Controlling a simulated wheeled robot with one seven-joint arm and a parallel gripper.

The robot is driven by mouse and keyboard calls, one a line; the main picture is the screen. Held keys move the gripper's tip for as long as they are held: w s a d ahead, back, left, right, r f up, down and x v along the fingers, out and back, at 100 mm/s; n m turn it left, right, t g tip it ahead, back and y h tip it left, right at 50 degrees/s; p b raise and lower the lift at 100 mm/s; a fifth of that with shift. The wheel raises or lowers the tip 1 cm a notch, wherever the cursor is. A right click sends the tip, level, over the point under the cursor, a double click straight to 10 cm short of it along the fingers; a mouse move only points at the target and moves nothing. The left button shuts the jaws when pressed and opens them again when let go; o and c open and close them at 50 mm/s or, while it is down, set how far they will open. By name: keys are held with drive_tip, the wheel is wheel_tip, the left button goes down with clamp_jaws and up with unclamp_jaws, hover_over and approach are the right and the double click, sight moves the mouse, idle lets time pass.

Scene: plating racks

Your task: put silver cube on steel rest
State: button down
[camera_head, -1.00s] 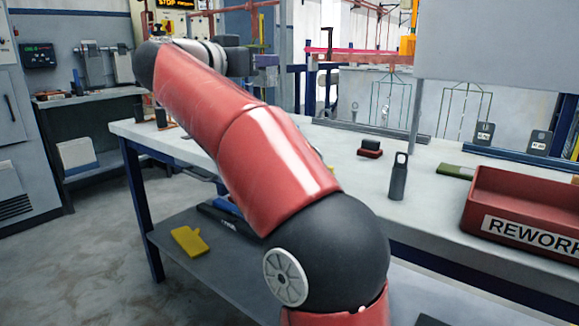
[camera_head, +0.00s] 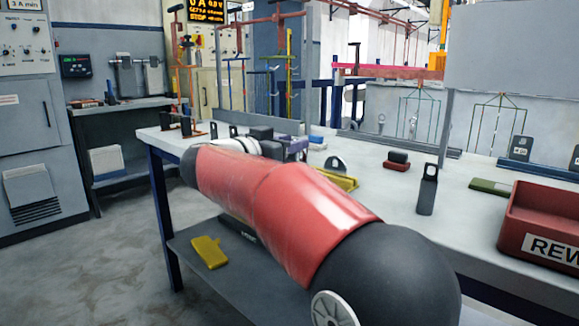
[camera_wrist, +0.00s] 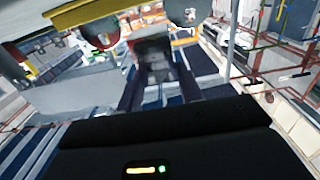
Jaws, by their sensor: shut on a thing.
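My gripper (camera_head: 298,146) is above the far left part of the workbench, partly hidden behind my red arm. In the wrist view, its two dark fingers (camera_wrist: 158,88) are shut on a small greyish block, blurred and dark, that appears to be the silver cube (camera_wrist: 153,49). The cube cannot be made out clearly in the head view. I cannot clearly identify the steel rest in either view.
The workbench (camera_head: 375,205) holds a yellow piece (camera_head: 343,183), a dark block on a red base (camera_head: 397,161), a dark upright tag (camera_head: 427,190) and a red REWORK bin (camera_head: 550,215). Dark posts (camera_head: 186,126) stand at the left end. Hanging racks stand behind.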

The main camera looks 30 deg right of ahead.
drive_tip(key=shift+f+b, duration=0.4)
drive_tip(key=shift+f, duration=1.65)
drive_tip(key=shift+f, duration=0.1)
drive_tip(key=c, duration=0.9)
unclamp_jaws()
drive_tip(key=shift+f, duration=0.1)
